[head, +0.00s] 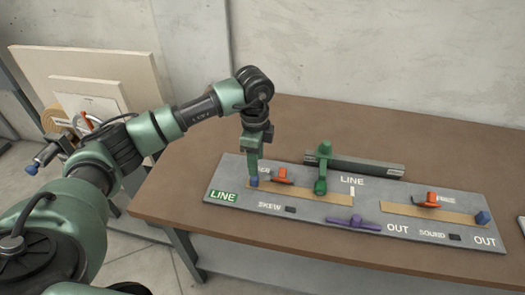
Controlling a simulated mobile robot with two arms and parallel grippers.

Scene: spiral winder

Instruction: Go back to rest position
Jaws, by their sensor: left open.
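My left gripper (254,168) points down over the left end of the grey board (280,212). It is open, with its fingertips close to a small blue block (254,182) near the "LINE" label; I cannot tell whether they touch. An orange-red handled piece (283,176) sits just right of the fingertips on a tan strip (325,196). A purple piece (353,222) lies at the front edge. My right gripper is not in view.
A second orange-red piece (430,201) and a blue block (482,217) sit on the right tan strip (420,212). A dark grey bar (370,167) lies behind the board. Pale panels (95,75) lean at the left.

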